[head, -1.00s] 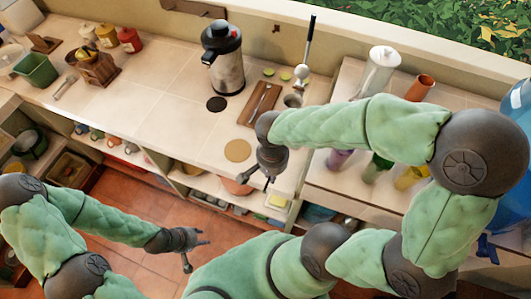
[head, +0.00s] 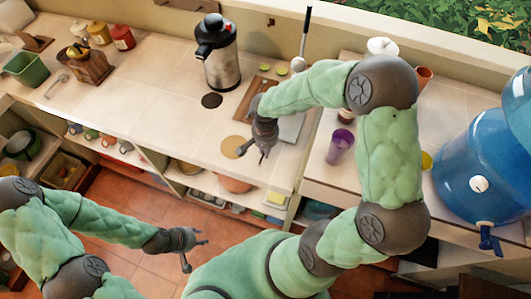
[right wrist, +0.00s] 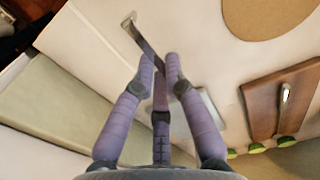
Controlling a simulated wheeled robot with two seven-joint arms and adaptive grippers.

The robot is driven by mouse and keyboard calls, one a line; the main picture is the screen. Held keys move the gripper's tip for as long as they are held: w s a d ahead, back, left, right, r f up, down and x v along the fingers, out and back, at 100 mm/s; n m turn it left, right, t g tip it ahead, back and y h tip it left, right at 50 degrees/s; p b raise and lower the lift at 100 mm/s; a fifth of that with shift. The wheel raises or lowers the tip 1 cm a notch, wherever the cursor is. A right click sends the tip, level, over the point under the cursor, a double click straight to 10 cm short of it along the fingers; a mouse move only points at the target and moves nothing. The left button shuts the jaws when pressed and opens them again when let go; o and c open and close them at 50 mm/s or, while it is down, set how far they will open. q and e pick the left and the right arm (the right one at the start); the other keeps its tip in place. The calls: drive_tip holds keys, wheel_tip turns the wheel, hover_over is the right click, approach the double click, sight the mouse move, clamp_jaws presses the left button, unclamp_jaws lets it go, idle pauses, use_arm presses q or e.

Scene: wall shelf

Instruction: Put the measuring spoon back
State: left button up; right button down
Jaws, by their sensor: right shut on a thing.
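My right gripper (head: 253,155) is over the front edge of the counter, beside the round tan mat (head: 232,147). In the right wrist view its fingertips (right wrist: 160,66) are closed around a thin flat metal handle, seemingly the measuring spoon (right wrist: 143,40). The handle's bent end sticks out past the fingertips; I cannot make out a bowl. In the head view the held piece is too small to tell clearly. My left gripper (head: 198,252) is open and empty, low over the red floor, away from the counter.
A wooden board (right wrist: 265,105) with a metal utensil (right wrist: 284,100) and lime pieces (right wrist: 256,148) lie near. A steel dispenser (head: 220,65) stands behind. A purple cup (head: 340,146) and blue water bottle (head: 470,160) are right.

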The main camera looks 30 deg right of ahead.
wheel_tip(320, 180, down, 2)
drive_tip(key=shift+f, duration=0.1)
drive_tip(key=shift+f, duration=0.1)
drive_tip(key=c, duration=1.3)
unclamp_jaws()
drive_tip(key=shift+b, duration=0.3)
drive_tip(key=shift+r+p, duration=0.35)
drive_tip(key=shift+r, duration=0.1)
wheel_tip(320, 180, up, 11)
drive_tip(key=shift+r+p, duration=0.2)
drive_tip(key=shift+p, duration=0.7)
